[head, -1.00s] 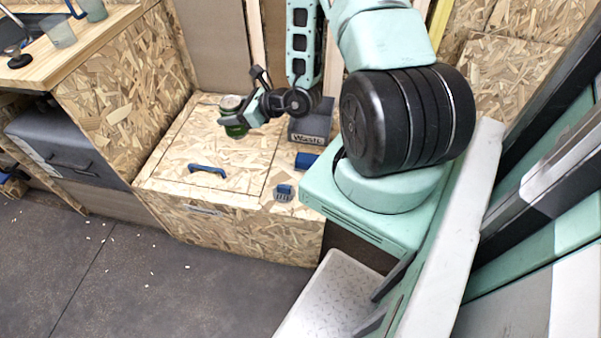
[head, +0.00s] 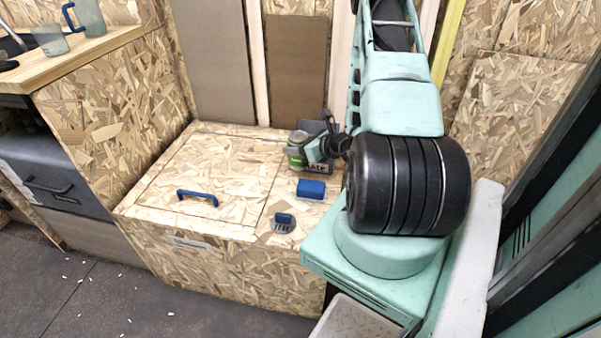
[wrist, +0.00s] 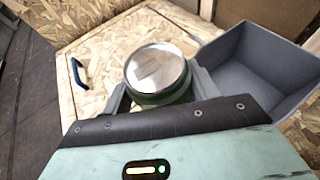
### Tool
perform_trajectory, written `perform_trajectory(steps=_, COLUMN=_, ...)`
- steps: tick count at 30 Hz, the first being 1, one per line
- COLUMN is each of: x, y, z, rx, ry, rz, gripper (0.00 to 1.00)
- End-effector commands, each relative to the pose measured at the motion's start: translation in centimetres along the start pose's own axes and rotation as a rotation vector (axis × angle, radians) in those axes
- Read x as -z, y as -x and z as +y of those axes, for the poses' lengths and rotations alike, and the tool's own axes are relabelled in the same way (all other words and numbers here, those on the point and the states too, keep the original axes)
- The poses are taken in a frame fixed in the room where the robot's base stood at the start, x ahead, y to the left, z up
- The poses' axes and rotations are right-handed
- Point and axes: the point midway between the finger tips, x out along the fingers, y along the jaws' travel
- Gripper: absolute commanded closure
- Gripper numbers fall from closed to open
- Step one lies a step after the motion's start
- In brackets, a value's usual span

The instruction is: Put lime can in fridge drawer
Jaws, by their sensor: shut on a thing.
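The lime can (head: 297,149) is green with a silver lid. My gripper (head: 309,152) is shut on it, near the back right of the wooden bench top in the head view. In the wrist view the can (wrist: 157,75) stands between the two fingers of my gripper (wrist: 160,92), its lid facing the camera. I cannot tell whether its base touches the bench. A dark grey drawer front (head: 45,180) with a black handle, under the left counter, looks shut; it may be the fridge drawer.
A grey waste bin (wrist: 258,68) is open beside the can. The bench hatch (head: 170,175) is shut, with a blue handle (head: 197,196). A blue block (head: 311,188) and a blue brush (head: 284,222) lie on the bench. Cups (head: 50,40) stand on the left counter.

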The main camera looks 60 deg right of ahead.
Motion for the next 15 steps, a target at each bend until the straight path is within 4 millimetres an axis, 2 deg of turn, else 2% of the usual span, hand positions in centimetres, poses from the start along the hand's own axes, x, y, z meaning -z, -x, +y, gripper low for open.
perform_trajectory(steps=1, x=0.9, y=-0.4, z=0.0, rx=0.000, ry=-0.001, rz=-0.001, gripper=0.75)
perform_trajectory(steps=8, x=2.5, y=-1.1, z=0.0, rx=0.000, ry=0.000, rz=-0.001, gripper=0.75)
perform_trajectory(steps=15, x=5.2, y=-2.2, z=0.0, rx=0.000, ry=0.001, rz=-0.002, gripper=0.75)
